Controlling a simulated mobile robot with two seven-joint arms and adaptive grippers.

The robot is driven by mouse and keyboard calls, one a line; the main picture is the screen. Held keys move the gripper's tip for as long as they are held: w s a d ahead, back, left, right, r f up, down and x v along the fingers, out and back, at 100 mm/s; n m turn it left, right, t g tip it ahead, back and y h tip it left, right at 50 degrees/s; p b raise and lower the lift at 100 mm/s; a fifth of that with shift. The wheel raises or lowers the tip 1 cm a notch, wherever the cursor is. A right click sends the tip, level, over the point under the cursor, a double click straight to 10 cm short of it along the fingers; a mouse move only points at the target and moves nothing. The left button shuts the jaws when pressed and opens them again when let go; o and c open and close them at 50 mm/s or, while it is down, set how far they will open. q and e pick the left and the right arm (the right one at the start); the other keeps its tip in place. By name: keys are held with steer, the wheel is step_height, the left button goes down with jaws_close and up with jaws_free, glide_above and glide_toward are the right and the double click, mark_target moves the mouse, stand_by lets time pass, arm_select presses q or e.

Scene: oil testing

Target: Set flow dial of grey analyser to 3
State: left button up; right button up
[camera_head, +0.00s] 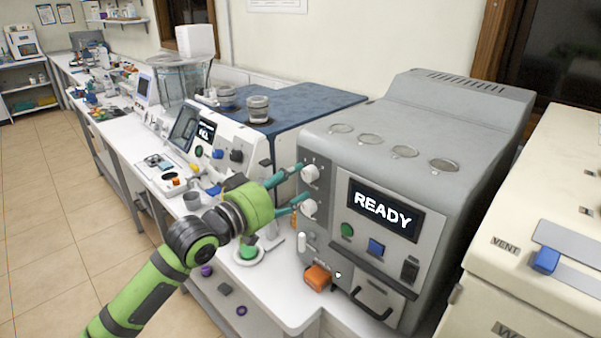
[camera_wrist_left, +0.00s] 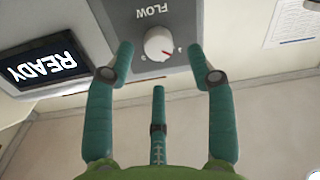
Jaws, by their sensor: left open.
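The grey analyser (camera_head: 325,150) stands on the bench with a lit READY screen (camera_head: 383,211). Two pale dials sit one above the other on its left front panel. The upper one appears to be the flow dial (camera_head: 310,173). In the left wrist view the flow dial (camera_wrist_left: 158,44) sits near an upside-down FLOW label, its red mark pointing right and slightly down in that picture. My left gripper (camera_head: 300,183) is open, its fingertips close to the panel. In the wrist view the gripper (camera_wrist_left: 160,60) has fingers on both sides of the dial, apart from it. The dial's numbers are unreadable.
The lower dial (camera_head: 309,208) is close to the lower finger. An orange block (camera_head: 317,278) lies below the panel. A green-topped item on a white dish (camera_head: 248,252) is under my arm. A cream machine (camera_head: 530,230) stands at right; other instruments crowd the bench at left.

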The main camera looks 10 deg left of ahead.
mark_target(306, 174)
arm_select(q)
steer(key=shift+p+x, duration=0.45)
steer(key=shift+x, duration=1.15)
jaws_close()
